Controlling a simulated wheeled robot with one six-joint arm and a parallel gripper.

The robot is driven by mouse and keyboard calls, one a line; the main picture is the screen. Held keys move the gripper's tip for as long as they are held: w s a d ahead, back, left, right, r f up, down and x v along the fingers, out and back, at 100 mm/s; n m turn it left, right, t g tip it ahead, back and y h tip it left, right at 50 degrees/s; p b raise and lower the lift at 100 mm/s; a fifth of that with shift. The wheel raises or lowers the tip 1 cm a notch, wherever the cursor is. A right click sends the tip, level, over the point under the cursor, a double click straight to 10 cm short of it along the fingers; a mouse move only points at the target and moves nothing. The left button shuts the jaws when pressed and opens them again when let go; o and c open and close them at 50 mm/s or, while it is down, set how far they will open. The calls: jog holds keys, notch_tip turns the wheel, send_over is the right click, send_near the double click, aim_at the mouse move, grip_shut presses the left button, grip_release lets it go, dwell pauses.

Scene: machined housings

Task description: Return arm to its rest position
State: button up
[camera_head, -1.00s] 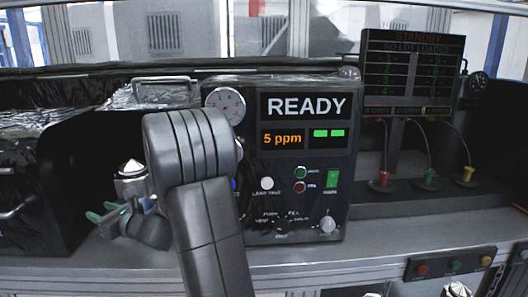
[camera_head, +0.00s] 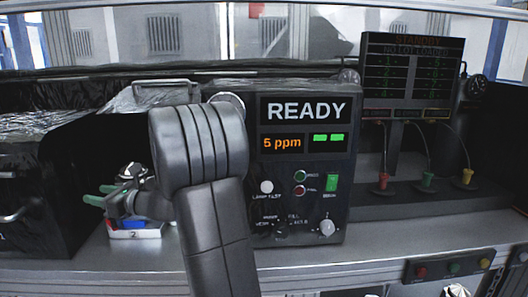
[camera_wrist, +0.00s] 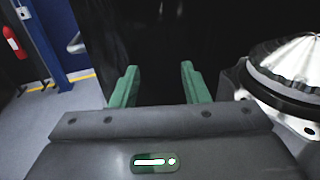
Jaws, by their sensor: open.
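My gripper (camera_head: 98,194) is at the left in the head view, with green fingers pointing left, beside the black box. In the wrist view my gripper (camera_wrist: 160,85) shows its two green fingers apart with nothing between them. A shiny domed metal housing (camera_wrist: 292,62) stands to the right of the fingers in the wrist view, apart from them. In the head view a metal dome (camera_head: 132,170) shows just behind my gripper, partly hidden by it. My grey arm covers part of the test panel.
The black test panel (camera_head: 343,200) reads READY and 5 ppm. A dark display (camera_head: 412,75) stands at the right above several coloured plugs. A black box (camera_head: 60,190) stands at the left. A white tray (camera_head: 140,235) marked 2, with blue inside, lies below my gripper. A button box (camera_head: 450,266) is at the front right.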

aim_at(110, 226)
notch_tip(110, 226, down, 6)
jog(key=shift+f, duration=0.15)
jog(key=shift+a+f+m+t, duration=0.15)
jog(key=shift+m+t, duration=0.15)
jog(key=shift+t, duration=0.2)
jog(key=shift+s+a+m+t+h+b, duration=0.1)
jog(key=shift+s+m+t+h+b, duration=0.15)
jog(key=shift+m+t+h+b, duration=0.35)
jog(key=shift+t, duration=0.6)
jog(key=b+v, duration=0.2)
jog(key=v, duration=1.2)
jog(key=shift+s, duration=0.1)
jog(key=s+d+f+n+g+h+p, duration=0.2)
jog(key=s+d+f+n+g+h, duration=0.15)
jog(key=s+d+n, duration=0.3)
jog(key=s+d+f+n+g+h+p, duration=0.25)
jog(key=s+d+f+n, duration=0.2)
jog(key=d, duration=0.35)
jog(key=s+d+n+h+p, duration=0.2)
jog(key=s+d+n+h, duration=0.2)
jog(key=d, duration=0.5)
jog(key=s+d+f+n+h+p, duration=0.1)
jog(key=s+d+n+h, duration=0.3)
jog(key=d, duration=0.5)
jog(key=shift+s+d+n+g+p, duration=0.3)
jog(key=shift+s+n+g+p, duration=0.15)
jog(key=shift+s, duration=0.25)
